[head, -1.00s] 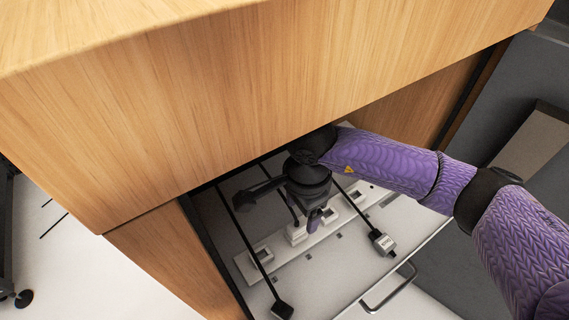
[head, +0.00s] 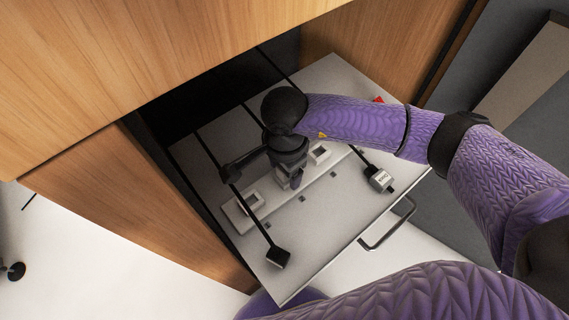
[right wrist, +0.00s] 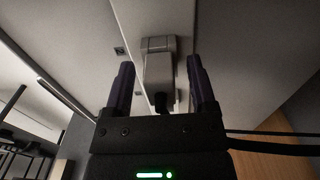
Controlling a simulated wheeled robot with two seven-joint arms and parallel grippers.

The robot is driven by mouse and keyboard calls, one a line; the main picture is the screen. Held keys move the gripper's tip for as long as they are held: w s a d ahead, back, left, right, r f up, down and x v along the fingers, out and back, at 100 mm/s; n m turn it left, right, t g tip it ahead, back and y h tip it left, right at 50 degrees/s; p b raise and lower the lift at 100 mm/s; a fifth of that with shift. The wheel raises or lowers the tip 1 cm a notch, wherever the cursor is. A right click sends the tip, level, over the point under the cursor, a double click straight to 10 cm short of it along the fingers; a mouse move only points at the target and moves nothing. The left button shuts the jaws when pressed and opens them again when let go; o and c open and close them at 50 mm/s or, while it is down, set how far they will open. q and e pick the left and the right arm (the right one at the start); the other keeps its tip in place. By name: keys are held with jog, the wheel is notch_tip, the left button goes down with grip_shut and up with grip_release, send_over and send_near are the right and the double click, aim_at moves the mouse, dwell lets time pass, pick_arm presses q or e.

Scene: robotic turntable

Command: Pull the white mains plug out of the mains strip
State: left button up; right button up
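The white mains plug (right wrist: 160,78) stands between the two fingers of my right gripper (right wrist: 161,88) in the right wrist view, with a narrow gap on each side. Its dark cable end (right wrist: 161,103) points toward the gripper's palm. In the head view, my right gripper (head: 291,176) is over the middle of the mains strip (head: 268,205) and hides most of the plug. The strip is pale and lies across a light grey panel. The right gripper is open around the plug. My left gripper is not in view.
A black plug (head: 279,257) on a cable lies near the panel's (head: 310,235) front corner. A grey labelled plug (head: 380,178) lies at the right, above a metal handle (head: 388,225). The wooden cabinet (head: 120,80) closes in from behind and left.

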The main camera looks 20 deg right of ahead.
jog(key=c, duration=0.5)
grip_shut()
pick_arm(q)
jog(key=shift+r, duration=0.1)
pick_arm(e)
jog(key=shift+r, duration=0.2)
jog(key=shift+r+p, duration=0.8)
jog(key=shift+r, duration=0.15)
jog(key=shift+r+p, duration=0.7)
jog(key=shift+r, duration=0.4)
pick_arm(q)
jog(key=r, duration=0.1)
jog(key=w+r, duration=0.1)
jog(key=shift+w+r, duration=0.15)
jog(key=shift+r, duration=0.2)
